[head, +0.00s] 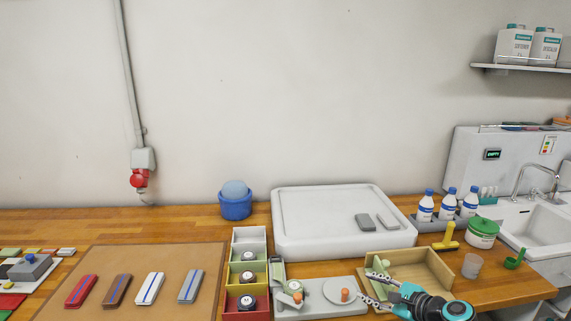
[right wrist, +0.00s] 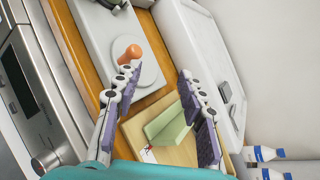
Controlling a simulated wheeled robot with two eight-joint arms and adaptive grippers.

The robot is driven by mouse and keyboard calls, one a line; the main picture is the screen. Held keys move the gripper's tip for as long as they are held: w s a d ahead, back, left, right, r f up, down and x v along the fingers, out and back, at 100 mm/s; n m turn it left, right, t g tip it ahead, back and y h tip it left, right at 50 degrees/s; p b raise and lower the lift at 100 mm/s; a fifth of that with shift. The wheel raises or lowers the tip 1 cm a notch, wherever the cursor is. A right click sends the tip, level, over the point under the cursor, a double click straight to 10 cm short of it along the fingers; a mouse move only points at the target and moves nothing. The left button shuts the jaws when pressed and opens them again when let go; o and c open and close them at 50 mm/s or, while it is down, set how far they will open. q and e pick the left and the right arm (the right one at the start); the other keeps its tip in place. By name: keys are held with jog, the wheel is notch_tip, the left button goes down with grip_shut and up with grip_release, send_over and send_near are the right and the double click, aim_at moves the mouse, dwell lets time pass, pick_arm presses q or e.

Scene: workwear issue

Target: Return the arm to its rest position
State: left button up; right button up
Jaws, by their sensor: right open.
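My right gripper (head: 367,288) is at the front right of the worktop, its teal body low in the head view and its jointed fingers pointing left. In the right wrist view the gripper (right wrist: 160,72) has its fingers spread wide with nothing between the pads. It hovers near the wooden tray (head: 440,275) and the grey base plate (head: 315,309). A light green angled piece (right wrist: 170,122) lies in the tray, partly behind the fingers. My left gripper is not in view.
An orange knob (right wrist: 130,54) stands on a white disc. A stacked bin rack (head: 249,262) stands left of it. Behind are a large white tray (head: 320,223) and bottles (head: 448,208); a yellow-handled tool (head: 446,238) and green-lidded tub (head: 482,234) stand right. Open air lies above.

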jog(key=s+a+f+n+g+h, duration=0.1)
jog(key=s+a+n+g+h, duration=0.1)
jog(key=s+a+n, duration=0.35)
jog(key=s+a+n+g+h, duration=0.1)
jog(key=s+a+n+g, duration=0.15)
jog(key=s+n, duration=0.45)
jog(key=s+d+f+n+h, duration=0.1)
jog(key=s+f+n+h, duration=0.2)
jog(key=s+n, duration=0.6)
jog(key=s+h, duration=0.1)
jog(key=s, duration=0.3)
jog(key=shift+s+d, duration=0.15)
jog(key=shift+s, duration=0.05)
